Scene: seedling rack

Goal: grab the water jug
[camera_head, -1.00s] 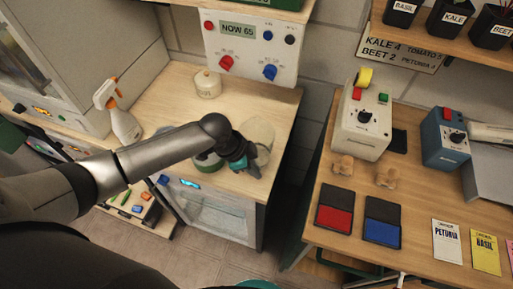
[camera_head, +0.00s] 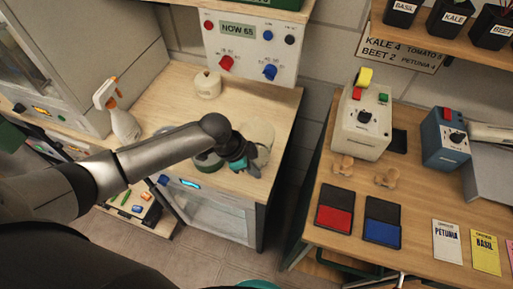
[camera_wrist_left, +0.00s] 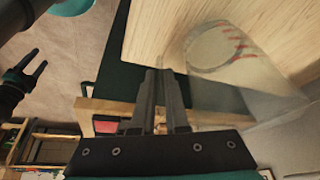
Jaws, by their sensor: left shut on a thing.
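The water jug (camera_head: 261,131) is a clear, see-through vessel on the wooden counter, near its right front corner. It is partly hidden behind my left gripper (camera_head: 250,166). In the left wrist view the jug (camera_wrist_left: 212,48) shows red marks on its wall. The left fingers (camera_wrist_left: 161,85) are close together beside the jug, shut on a part of it that looks like its handle; the grip itself is hard to see. My right gripper (camera_wrist_left: 34,70) shows at the left edge of the wrist view, its fingers apart and empty.
On the counter (camera_head: 180,98) stand a white lidded pot (camera_head: 207,84) and a spray bottle (camera_head: 121,115). A control panel (camera_head: 250,45) is behind. To the right, across a gap, a wooden bench (camera_head: 415,255) carries machines, red and blue pads and seed packets.

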